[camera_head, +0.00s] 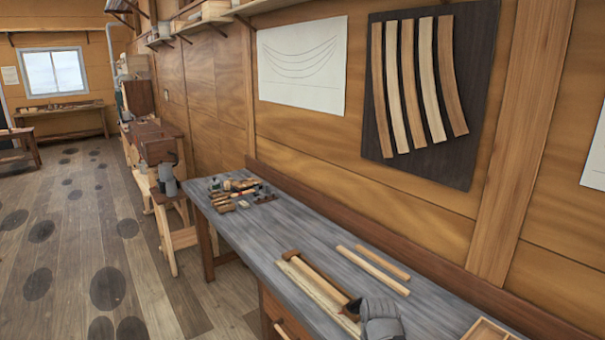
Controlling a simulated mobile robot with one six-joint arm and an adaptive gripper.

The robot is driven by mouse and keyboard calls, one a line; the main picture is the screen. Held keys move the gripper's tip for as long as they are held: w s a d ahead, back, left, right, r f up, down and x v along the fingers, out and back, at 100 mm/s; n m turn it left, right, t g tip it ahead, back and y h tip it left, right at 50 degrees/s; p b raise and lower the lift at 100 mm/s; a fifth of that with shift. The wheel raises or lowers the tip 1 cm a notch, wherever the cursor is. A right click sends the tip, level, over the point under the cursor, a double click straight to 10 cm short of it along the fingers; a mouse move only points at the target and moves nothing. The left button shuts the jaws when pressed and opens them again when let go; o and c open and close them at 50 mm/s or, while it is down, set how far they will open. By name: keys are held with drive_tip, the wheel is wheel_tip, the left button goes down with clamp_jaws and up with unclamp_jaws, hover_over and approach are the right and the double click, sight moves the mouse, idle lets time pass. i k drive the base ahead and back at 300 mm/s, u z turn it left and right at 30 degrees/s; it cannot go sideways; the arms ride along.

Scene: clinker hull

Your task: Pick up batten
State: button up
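Two slim pale wooden strips lie side by side on the grey workbench (285,225): a longer one (373,270) nearer the front and a shorter one (383,262) nearer the wall. More long pale strips (312,294) lie along the bench's front edge, beside a brown wooden piece. Several curved wooden strips (423,75) are mounted on a dark board on the wall. I cannot tell which of these strips is the batten.
A compartmented wooden tray (488,331) is at the lower right. Small tools (238,192) cluster at the bench's far end. The bench between them is mostly clear. Open plank floor (70,250) lies left.

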sight(315, 278)
drive_tip(key=k, duration=1.35)
drive_tip(key=u, duration=0.4)
drive_tip(key=i, duration=1.95)
drive_tip(key=z, duration=0.4)
